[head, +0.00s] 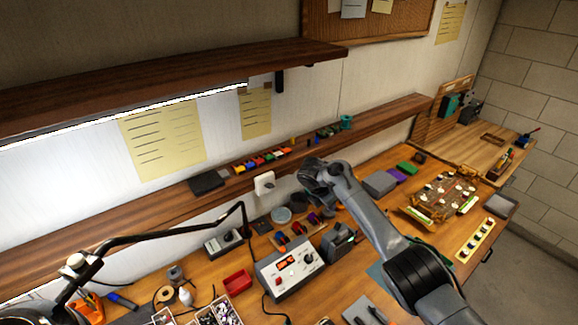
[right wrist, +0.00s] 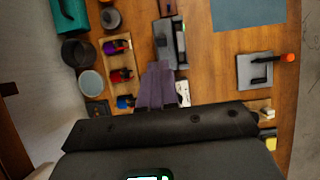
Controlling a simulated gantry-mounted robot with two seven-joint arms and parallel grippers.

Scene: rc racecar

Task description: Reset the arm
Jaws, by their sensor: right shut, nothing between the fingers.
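My right arm (head: 412,275) reaches in from the lower right of the head view, over the workbench (head: 345,292). It bends at a dark joint in front of the lower shelf. In the right wrist view my right gripper (right wrist: 157,72) is shut, with nothing between its fingers. It points down over the bench, beside a wooden holder with red, purple and blue pieces (right wrist: 120,62) and a black-and-grey device (right wrist: 172,42). In the head view the fingertips are hard to make out. My left gripper is not in view.
A power supply with a red display (head: 289,268) stands on the bench, near a red bin (head: 237,282). A black lamp arm (head: 150,235) crosses the left side. The wooden shelf (head: 130,228) runs along the wall behind.

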